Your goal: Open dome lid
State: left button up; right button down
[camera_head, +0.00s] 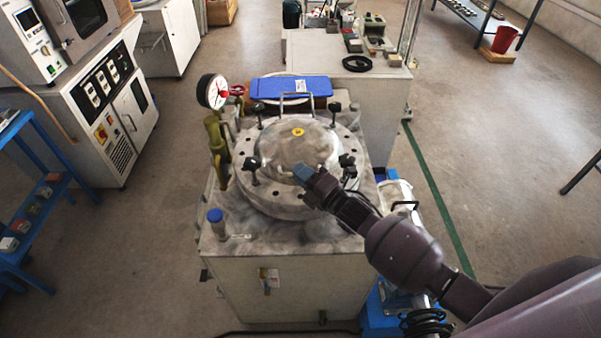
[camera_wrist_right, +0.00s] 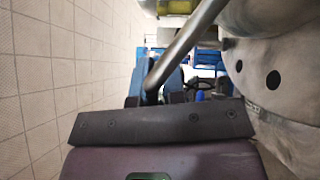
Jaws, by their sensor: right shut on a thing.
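The grey metal dome lid (camera_head: 285,155) sits level on its round bolted flange (camera_head: 270,202) on top of a box-shaped machine. My right gripper (camera_head: 302,173) is at the front right of the dome. It is shut on a metal bar handle (camera_wrist_right: 187,42), seen running between its blue fingers in the wrist view. The handle's gripped part is mostly hidden in the head view. The lid also shows in the wrist view (camera_wrist_right: 270,18). My left gripper is not in view.
Black clamp knobs (camera_head: 252,163) stand around the flange. A pressure gauge (camera_head: 212,91) and valve pipe rise at its left. A blue-capped post (camera_head: 215,216) stands front left.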

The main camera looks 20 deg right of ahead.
jog(key=s+d+f+n+g+y+b, duration=0.1)
jog(key=s+d+n+g+y+b, duration=0.4)
jog(key=d, duration=0.7)
jog(key=s+d+n+g+y+b, duration=0.1)
jog(key=s+d+g+y, duration=0.15)
jog(key=s+d, duration=0.7)
pick_arm(q)
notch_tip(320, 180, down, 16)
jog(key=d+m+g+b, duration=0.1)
jog(key=b, duration=1.4)
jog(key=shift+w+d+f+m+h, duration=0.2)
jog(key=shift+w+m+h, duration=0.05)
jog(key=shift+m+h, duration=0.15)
pick_arm(e)
jog(key=w+d+n+g, duration=0.1)
jog(key=d+n+g, duration=0.1)
jog(key=d, duration=0.5)
jog(key=w+d+n+g+y, duration=0.1)
jog(key=d+g, duration=0.3)
jog(key=d, duration=0.4)
jog(key=w+d+r+n+g+y, duration=0.1)
jog(key=w+d+n+g, duration=0.1)
jog(key=d, duration=0.6)
jog(key=shift+d+n+g, duration=0.15)
jog(key=shift+n+g, duration=0.25)
jog(key=shift+g, duration=0.05)
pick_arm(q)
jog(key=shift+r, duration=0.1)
